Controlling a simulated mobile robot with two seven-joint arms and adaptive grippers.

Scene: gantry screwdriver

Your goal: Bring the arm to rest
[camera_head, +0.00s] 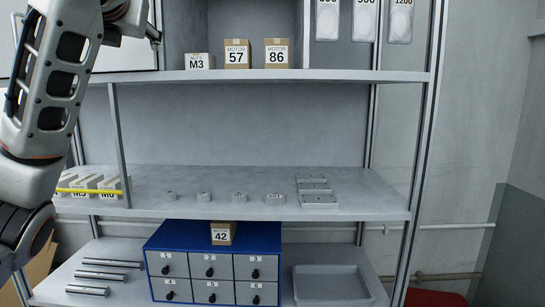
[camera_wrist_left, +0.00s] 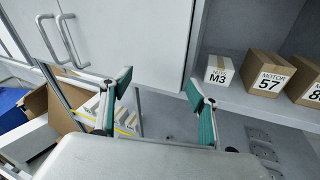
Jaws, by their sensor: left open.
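My left arm (camera_head: 58,80) comes in from the left of the head view, raised in front of the shelf unit. My left gripper (camera_head: 151,35) shows only in part at the top of that view, by the upper shelf. In the left wrist view the left gripper (camera_wrist_left: 160,98) has its two green-padded fingers spread apart with nothing between them. Beyond the fingers are a grey cabinet door and the shelf. My right gripper is in neither view.
The upper shelf (camera_head: 270,76) holds an M3 box (camera_head: 199,62), a motor 57 box (camera_head: 237,54) and a motor 86 box (camera_head: 276,53). The middle shelf (camera_head: 240,180) carries small round parts and grey plates (camera_head: 316,190). Below stands a blue drawer unit (camera_head: 213,237). A door handle (camera_wrist_left: 55,40) projects near the gripper.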

